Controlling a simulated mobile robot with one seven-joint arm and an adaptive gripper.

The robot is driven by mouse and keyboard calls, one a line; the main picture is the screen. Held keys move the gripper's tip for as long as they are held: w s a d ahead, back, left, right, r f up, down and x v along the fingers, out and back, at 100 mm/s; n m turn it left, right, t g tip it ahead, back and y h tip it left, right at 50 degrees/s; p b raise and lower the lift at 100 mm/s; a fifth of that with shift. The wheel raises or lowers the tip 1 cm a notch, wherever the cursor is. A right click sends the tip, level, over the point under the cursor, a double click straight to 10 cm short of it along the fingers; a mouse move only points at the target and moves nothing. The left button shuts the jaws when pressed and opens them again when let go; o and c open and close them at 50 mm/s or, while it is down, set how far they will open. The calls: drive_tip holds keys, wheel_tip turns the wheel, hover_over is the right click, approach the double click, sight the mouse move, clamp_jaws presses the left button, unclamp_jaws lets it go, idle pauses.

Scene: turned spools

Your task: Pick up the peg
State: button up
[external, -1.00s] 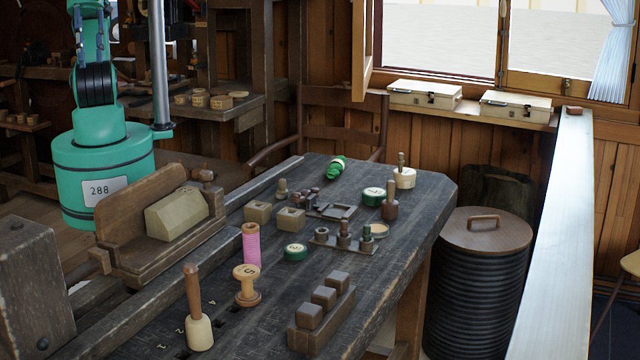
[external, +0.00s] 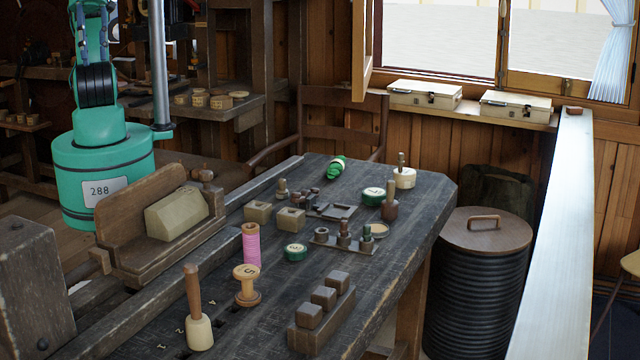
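No single piece stands out clearly as the peg. Peg-like turned pieces on the dark workbench (external: 300,262) include a small wooden peg (external: 282,189) standing at the back and several short pegs in a dark holder strip (external: 345,240) right of centre. A brown turned piece (external: 390,206) stands near the right edge. My arm rises from its teal base at the far left and leaves the top of the picture. My gripper is out of view.
A pink-wound spool (external: 251,245), a pale spool (external: 247,285), a wooden mallet (external: 198,325) and a block with three cubes (external: 322,310) stand at the front. A green bottle-like piece (external: 337,168) lies at the back. A planing box (external: 165,225) borders the left.

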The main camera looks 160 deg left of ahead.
drive_tip(key=w+a+m+g, duration=0.1)
drive_tip(key=w+a+g, duration=0.1)
drive_tip(key=w+a, duration=1.7)
drive_tip(key=m+g, duration=0.2)
drive_tip(key=g, duration=0.1)
hover_over(345, 221)
wheel_tip(345, 221, down, 29)
drive_tip(key=shift+r, duration=0.1)
drive_tip(key=shift+f+b, duration=0.6)
drive_tip(key=shift+f, duration=3.7)
drive_tip(key=shift+f, duration=0.1)
